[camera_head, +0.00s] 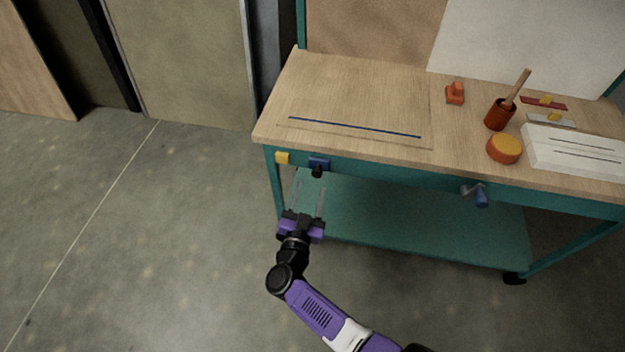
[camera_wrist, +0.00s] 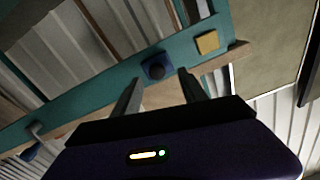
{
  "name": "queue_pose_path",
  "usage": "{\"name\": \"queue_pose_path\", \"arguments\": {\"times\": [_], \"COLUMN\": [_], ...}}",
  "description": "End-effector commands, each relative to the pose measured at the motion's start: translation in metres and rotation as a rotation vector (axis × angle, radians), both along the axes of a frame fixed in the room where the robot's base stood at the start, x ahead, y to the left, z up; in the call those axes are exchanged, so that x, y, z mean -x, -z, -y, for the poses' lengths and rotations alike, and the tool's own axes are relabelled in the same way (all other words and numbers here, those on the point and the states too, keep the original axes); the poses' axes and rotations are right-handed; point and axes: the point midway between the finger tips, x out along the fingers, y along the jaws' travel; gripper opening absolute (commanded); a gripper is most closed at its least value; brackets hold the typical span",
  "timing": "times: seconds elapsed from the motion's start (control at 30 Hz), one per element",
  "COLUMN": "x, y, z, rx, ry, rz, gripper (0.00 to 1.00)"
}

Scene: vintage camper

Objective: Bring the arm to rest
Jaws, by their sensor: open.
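My gripper (camera_head: 310,200) is open and empty in front of the left end of the workbench, below its top edge. Its two fingers point at the teal front rail, close to a blue knob with a dark centre (camera_head: 319,166). In the wrist view the blue knob (camera_wrist: 157,67) shows beyond and between the spread fingers (camera_wrist: 160,97), and I see no contact. My purple and black arm reaches in from the bottom of the head view.
The workbench (camera_head: 350,85) has a wooden top and a teal lower shelf (camera_head: 430,220). A yellow block (camera_head: 282,158) and a blue-handled crank (camera_head: 481,196) sit on its front. Floor at left is clear.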

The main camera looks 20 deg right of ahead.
Motion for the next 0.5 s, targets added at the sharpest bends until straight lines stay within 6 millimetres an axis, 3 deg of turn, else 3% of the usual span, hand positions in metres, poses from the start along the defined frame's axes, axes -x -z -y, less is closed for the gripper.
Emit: {"name": "queue_pose_path", "arguments": {"times": [0.13, 0.5], "x": [0.0104, 0.0120], "y": [0.0001, 0.0000], "z": [-0.0071, -0.0084], "rx": [0.000, -0.001], "ry": [-0.001, 0.000], "rz": [0.000, 0.001], "gripper": [0.50, 0.50]}}
